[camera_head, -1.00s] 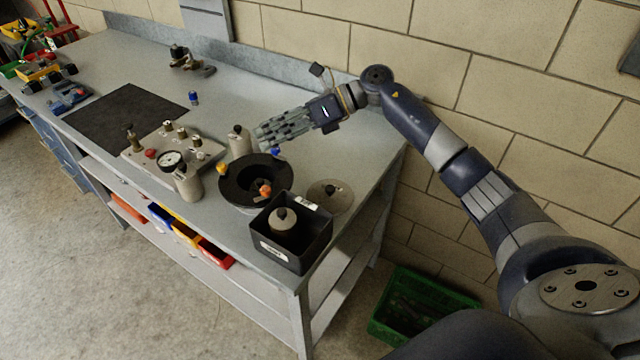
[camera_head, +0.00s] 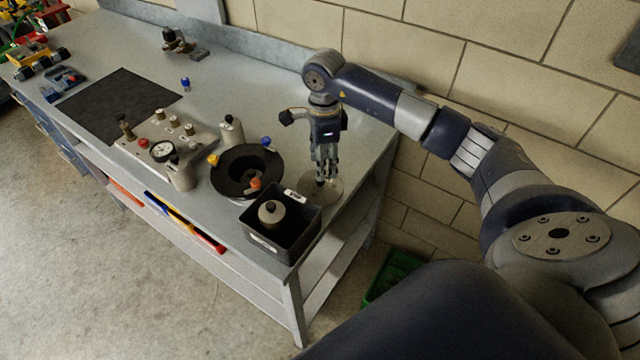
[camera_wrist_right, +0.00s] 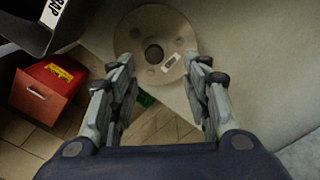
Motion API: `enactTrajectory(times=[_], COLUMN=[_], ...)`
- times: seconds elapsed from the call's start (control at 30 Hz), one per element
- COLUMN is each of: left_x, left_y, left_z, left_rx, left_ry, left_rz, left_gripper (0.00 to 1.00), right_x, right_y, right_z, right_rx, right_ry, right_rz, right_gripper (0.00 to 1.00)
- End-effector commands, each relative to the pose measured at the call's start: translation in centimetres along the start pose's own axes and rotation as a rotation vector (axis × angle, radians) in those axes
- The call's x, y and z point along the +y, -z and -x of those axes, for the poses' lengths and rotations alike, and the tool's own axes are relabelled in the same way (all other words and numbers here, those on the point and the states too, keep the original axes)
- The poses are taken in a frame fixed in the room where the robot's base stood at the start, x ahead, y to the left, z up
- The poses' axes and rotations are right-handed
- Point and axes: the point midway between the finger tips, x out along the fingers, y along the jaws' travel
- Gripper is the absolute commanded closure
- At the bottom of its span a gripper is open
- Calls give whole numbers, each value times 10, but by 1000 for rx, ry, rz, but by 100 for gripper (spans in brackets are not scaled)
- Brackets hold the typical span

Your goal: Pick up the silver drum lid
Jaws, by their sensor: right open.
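The silver drum lid (camera_head: 335,187) is a flat round disc lying on the bench top near its right end, beside the black bin. In the right wrist view the lid (camera_wrist_right: 133,36) shows a dark round knob at its centre and a small pale label. My right gripper (camera_head: 325,180) points down over the lid, and its fingers hide part of it in the head view. In the right wrist view the gripper (camera_wrist_right: 160,88) is open and empty, with the lid ahead of and between its fingertips. My left gripper is not in view.
The black bin (camera_head: 256,244) with a knobbed grey container (camera_head: 271,213) inside stands left of the lid. A black ring-shaped drum (camera_head: 233,186) sits behind the bin. The bench's right edge is close to the lid. A green crate (camera_head: 392,277) is on the floor.

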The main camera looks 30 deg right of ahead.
Motion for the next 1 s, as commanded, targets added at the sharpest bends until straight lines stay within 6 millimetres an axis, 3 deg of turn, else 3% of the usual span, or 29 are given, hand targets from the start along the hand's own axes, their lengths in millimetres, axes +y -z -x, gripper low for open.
enactTrajectory(times=[0.23,0.4,0.67,0.87,1.0], left_x=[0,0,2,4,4], left_y=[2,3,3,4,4], left_z=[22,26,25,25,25], left_rx=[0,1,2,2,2], left_ry=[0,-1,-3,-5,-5], left_rz=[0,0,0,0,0], left_gripper=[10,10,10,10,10], right_x=[8,7,6,6,6], right_y=[-9,-9,-9,-9,-9], right_z=[-26,-48,-52,-52,-51], right_rx=[-1,-1,-2,-2,-3], right_ry=[-6,-2,1,0,2], right_rz=[0,-1,0,0,0], right_gripper=[55,55,55,99,100])
